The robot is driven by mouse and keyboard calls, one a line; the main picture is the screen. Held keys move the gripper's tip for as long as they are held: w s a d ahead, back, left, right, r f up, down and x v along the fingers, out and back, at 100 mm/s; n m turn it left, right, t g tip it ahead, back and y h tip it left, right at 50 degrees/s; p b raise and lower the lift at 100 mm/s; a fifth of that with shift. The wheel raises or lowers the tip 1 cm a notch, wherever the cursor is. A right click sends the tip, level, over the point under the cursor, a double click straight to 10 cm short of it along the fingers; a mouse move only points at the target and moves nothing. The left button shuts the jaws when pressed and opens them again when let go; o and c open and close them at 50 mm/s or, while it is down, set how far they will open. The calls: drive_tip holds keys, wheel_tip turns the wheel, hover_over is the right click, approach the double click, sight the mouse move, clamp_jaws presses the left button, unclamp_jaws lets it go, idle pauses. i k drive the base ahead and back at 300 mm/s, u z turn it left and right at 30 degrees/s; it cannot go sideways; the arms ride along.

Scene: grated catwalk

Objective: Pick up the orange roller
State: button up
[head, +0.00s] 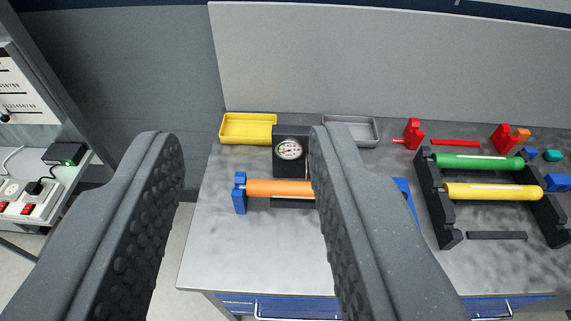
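The orange roller (279,188) lies level on a blue support (240,193) at its left end, on the grey metal table. Its right part is hidden behind my gripper's right finger. A bit of blue shows just right of that finger. My gripper (245,180) is open and empty, its two dark studded fingers wide apart in the foreground. The roller's visible part appears between the fingers in the picture, farther off than the fingertips. I see no contact between them.
Behind the roller stands a black block with a dial gauge (290,149), between a yellow tray (248,128) and a grey tray (350,129). At right, a black rack (446,215) holds a green roller (478,161) and a yellow roller (492,191). The table's front left is clear.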

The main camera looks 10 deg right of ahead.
sight(269, 188)
drive_tip(key=z, duration=0.2)
drive_tip(key=i, duration=0.85)
drive_tip(key=z, duration=0.55)
